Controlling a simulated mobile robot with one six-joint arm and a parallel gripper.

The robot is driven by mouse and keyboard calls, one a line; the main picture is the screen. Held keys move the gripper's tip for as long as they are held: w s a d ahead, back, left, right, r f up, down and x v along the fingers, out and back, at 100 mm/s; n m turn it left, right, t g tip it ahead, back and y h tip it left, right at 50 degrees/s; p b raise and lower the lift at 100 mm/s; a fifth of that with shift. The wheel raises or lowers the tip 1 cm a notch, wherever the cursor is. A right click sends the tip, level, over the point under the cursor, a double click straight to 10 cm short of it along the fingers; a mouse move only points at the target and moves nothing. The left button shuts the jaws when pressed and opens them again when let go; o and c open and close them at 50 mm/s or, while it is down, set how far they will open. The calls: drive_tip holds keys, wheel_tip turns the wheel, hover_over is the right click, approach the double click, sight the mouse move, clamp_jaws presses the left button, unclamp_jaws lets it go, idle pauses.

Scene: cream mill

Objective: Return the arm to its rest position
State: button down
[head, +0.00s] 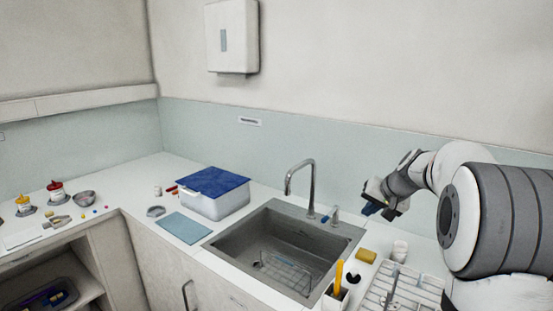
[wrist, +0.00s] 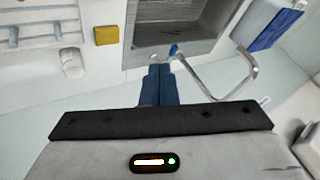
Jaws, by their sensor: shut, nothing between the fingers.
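My arm reaches in from the right edge of the head view, over the counter to the right of the sink. My gripper (head: 369,209) is at its end, tilted downward behind the sink's right rear corner. In the wrist view my gripper (wrist: 160,68) shows two blue fingers pressed together with nothing between them. The fingertips point toward the sink (wrist: 175,35), which lies beyond them. No object is held.
The sink (head: 253,242) has a tall curved faucet (head: 312,188) close to my gripper. A blue-lidded box (head: 215,205) stands left. The wall is behind my arm.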

drive_tip(key=s+a+f+n+g+h+b, duration=0.1)
drive_tip(key=s+a+f+b, duration=0.2)
drive_tip(key=s, duration=0.8)
drive_tip(key=s+a+f+n+g+h+b, duration=0.1)
drive_tip(key=s+a+f+b, duration=0.2)
drive_tip(key=s+f, duration=0.4)
drive_tip(key=s+a+f+n+g+h+b, duration=0.1)
drive_tip(key=s+f, duration=0.5)
drive_tip(key=s, duration=1)
drive_tip(key=a+n+g+b, duration=0.1)
drive_tip(key=a+b, duration=0.1)
drive_tip(key=a, duration=0.1)
drive_tip(key=shift+s+a, duration=0.15)
drive_tip(key=shift+s, duration=0.25)
